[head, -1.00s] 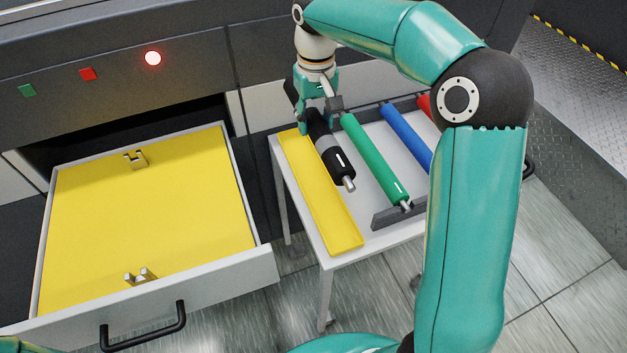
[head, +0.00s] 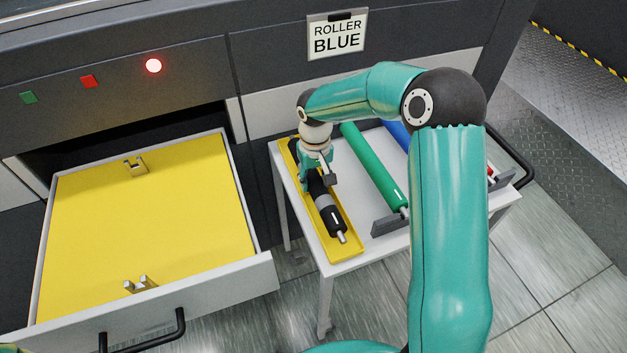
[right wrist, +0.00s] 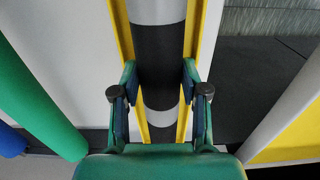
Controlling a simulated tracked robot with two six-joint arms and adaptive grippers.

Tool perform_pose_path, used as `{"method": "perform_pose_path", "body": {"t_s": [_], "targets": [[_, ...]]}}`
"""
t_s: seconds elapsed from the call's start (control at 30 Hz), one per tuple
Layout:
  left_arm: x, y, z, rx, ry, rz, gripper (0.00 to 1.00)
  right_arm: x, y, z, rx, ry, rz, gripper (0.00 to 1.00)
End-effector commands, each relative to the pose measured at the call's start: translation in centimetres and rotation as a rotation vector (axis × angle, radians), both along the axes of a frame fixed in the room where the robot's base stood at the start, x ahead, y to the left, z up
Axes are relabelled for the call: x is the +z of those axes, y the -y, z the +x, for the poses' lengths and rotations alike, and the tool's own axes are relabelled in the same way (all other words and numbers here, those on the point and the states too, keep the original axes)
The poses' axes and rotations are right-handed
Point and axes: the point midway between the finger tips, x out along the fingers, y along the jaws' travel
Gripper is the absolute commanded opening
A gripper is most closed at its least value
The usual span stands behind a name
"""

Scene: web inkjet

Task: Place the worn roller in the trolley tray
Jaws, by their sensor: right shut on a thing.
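The worn roller (head: 323,201), black with a grey band and a metal shaft end, lies lengthwise along the narrow yellow trolley tray (head: 355,247). In the right wrist view the roller (right wrist: 158,50) lies between the tray's two yellow side walls (right wrist: 207,25). My right gripper (head: 316,184) reaches down from above and is shut on the roller's middle; its fingers also show in the right wrist view (right wrist: 159,95), one on each side of the roller. Whether the roller touches the tray floor is hidden.
A green roller (head: 375,168) and a partly hidden blue roller (head: 398,135) lie on the white trolley (head: 360,225) right of the tray. An open drawer with a yellow floor (head: 150,220) stands left. A sign reading "ROLLER BLUE" (head: 337,36) is on the machine front.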

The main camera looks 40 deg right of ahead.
Motion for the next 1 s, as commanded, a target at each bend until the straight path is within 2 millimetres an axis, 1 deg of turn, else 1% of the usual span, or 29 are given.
{"method": "perform_pose_path", "body": {"t_s": [0.1, 0.4, 0.43, 0.5, 0.57, 0.87, 1.0], "targets": [[0.09, 0.0, 0.0, 0.0, 0.0, 0.0, 0.4, -0.56, 0.03, 0.05, -0.001, 0.003, 0.0, 0.0], [-0.19, 0.0, 0.0, 0.0, 0.0, 0.0, 0.4, -0.82, -0.01, 0.08, 0.0, 0.003, 0.0, 0.0], [-0.09, 0.0, 0.0, 0.0, 0.0, 0.0, 0.4, -0.78, -0.03, 0.04, 0.0, 0.001, 0.001, 0.49], [-0.06, 0.0, 0.0, 0.0, 0.0, 0.0, 0.4, -0.76, -0.04, 0.04, 0.0, 0.001, 0.001, 0.61], [-0.06, 0.0, 0.0, 0.0, 0.0, 0.0, 0.4, -0.75, -0.04, 0.04, 0.001, 0.001, 0.001, 0.69], [-0.05, 0.0, 0.0, 0.0, 0.0, 0.0, 0.4, -0.73, -0.07, 0.06, 0.001, 0.001, 0.0, 0.69], [0.03, 0.0, 0.0, 0.0, 0.0, 0.0, 0.4, -0.34, -0.07, 0.09, 0.001, 0.002, 0.0, 0.69]]}}
